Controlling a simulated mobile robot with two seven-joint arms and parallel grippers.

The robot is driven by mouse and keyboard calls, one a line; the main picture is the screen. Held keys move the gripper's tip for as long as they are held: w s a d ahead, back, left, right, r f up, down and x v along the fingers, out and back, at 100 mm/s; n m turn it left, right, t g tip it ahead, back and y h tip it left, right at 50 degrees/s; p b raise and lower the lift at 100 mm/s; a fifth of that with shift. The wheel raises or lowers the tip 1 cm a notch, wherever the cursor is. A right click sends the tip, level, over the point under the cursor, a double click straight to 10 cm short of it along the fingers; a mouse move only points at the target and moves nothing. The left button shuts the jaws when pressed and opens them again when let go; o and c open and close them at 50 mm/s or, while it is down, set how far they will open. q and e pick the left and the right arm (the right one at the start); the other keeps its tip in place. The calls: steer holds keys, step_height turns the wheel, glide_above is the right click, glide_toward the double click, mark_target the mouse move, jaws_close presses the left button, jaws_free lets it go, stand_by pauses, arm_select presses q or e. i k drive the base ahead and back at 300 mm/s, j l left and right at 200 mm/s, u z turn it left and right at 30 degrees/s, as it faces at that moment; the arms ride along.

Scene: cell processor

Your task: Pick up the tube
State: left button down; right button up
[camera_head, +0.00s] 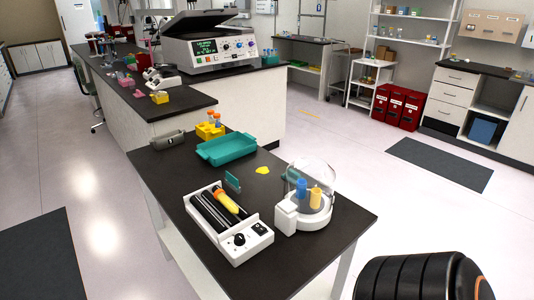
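A yellow tube (230,204) with an orange cap lies tilted along the black rollers of a white tube roller (258,240) on the dark table. A small white centrifuge (287,218) with a clear dome stands to its right. A blue tube (301,188) and a yellow-orange tube (316,198) show inside the dome. A yellow rack (207,131) with orange-topped tubes stands at the table's far end. Neither gripper is in view. A black ribbed part, probably of my arm, fills the lower right corner, apart from the table.
A teal tray (227,148), a small teal rack (232,182), a yellow piece (262,170) and a grey case (168,139) sit on the table (180,178). A large instrument (214,50) stands on the bench behind. The table's front right corner is bare.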

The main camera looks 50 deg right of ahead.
mark_target(219, 195)
steer(key=i+z, duration=0.15)
steer(key=z, duration=0.3)
steer(key=i+j+z, duration=0.1)
steer(key=z, duration=0.35)
steer(key=i+j+z, duration=0.1)
steer(key=z, duration=0.35)
